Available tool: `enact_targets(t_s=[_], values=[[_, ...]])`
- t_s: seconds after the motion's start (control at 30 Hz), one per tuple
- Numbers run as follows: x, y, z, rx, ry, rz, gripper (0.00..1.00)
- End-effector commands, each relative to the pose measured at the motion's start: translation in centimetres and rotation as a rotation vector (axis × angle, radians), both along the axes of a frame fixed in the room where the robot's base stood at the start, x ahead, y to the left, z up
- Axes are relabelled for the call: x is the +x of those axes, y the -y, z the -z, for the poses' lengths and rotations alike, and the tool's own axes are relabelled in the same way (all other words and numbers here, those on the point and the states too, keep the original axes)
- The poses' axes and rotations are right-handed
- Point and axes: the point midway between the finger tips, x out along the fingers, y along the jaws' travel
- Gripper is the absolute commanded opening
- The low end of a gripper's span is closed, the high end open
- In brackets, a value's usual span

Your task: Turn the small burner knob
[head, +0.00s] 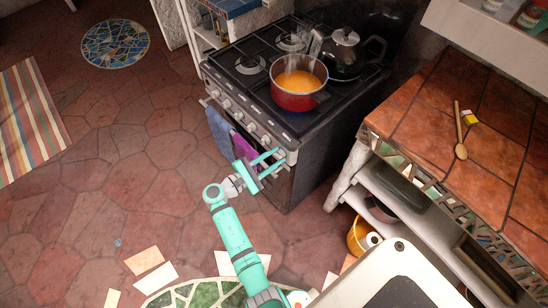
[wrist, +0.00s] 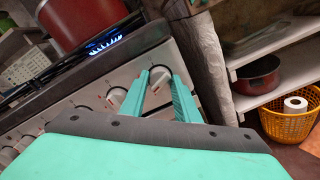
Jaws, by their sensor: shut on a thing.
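The stove (head: 285,120) has a row of knobs along its front panel. My gripper (head: 280,157) reaches the right end of that row. In the wrist view its two teal fingers (wrist: 161,76) stand on either side of the rightmost knob (wrist: 159,79), a pale knob with a dark ring, and are shut on it. Another knob (wrist: 115,97) is just left of the fingers. In the head view the held knob is largely covered by the fingers. No label showing which burner it serves is readable.
A red pot (head: 296,98) of orange liquid stands over a blue flame (wrist: 103,46). A dark kettle (head: 343,58) stands behind it. Blue (head: 220,132) and purple (head: 245,152) towels hang on the stove front. A tiled counter (head: 425,105) is to the right.

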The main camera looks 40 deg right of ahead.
Motion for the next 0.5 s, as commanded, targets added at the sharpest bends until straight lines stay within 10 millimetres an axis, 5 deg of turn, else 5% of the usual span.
enact_targets(t_s=[0.5], values=[[-0.19,-0.05,0.01,0.040,0.490,0.001,0.06]])
